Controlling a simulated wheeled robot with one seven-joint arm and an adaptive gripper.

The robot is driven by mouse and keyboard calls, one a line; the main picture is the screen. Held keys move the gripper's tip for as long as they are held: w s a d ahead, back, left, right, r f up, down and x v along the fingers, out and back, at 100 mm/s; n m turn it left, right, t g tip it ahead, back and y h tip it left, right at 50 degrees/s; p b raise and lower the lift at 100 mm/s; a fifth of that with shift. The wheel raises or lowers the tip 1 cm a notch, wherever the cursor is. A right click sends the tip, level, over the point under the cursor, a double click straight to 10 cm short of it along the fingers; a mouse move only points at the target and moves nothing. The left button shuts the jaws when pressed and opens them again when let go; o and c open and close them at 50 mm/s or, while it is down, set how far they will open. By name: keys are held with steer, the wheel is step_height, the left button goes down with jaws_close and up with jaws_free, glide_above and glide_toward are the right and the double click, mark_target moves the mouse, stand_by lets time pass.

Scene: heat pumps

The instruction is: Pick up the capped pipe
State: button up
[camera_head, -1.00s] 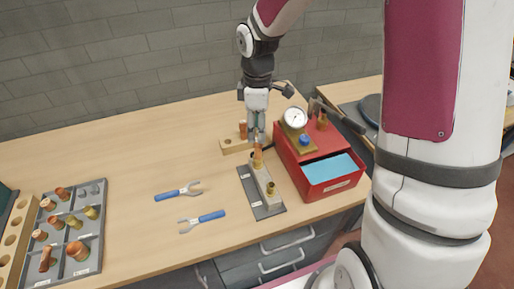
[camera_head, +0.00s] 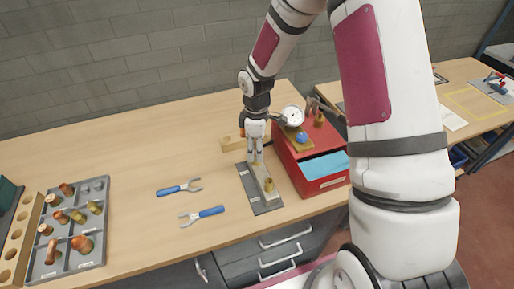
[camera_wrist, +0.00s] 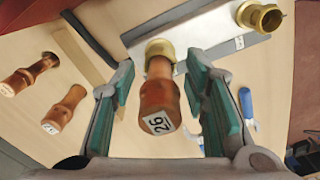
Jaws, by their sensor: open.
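A copper piece with a white label "26" on its end, which looks like the capped pipe (camera_wrist: 158,97), stands in a brass fitting (camera_wrist: 160,48) in the wrist view. My gripper (camera_head: 254,157) is open, with its green-padded fingers on either side of the copper piece; it also shows in the wrist view (camera_wrist: 162,88). A gap shows between the copper and each finger. In the head view the fingers hide most of this piece. The fitting is on a pale block on a grey plate (camera_head: 247,186). A second brass fitting (camera_head: 268,184) stands nearer the table's front edge.
A red box (camera_head: 312,172) with a gauge (camera_head: 292,116) on top stands close to the right. A wooden block (camera_head: 232,143) holding copper pieces lies behind. Two blue-handled tools (camera_head: 180,188) (camera_head: 203,215) and a grey tray of fittings (camera_head: 88,246) lie left.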

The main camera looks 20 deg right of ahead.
jaws_close()
steer(key=shift+r, duration=0.1)
step_height(320, 180, up, 10)
steer(key=shift+f+p, duration=0.1)
steer(key=shift+p, duration=1)
steer(key=w+a+b, duration=0.3)
steer(key=w+b, duration=0.2)
steer(key=w, duration=0.2)
steer(key=w+a+b, duration=0.3)
steer(key=w+b, duration=0.3)
steer(key=w, duration=0.1)
steer(key=shift+w+a+f, duration=0.15)
steer(key=shift+w+f, duration=0.05)
steer(key=shift+w, duration=0.1)
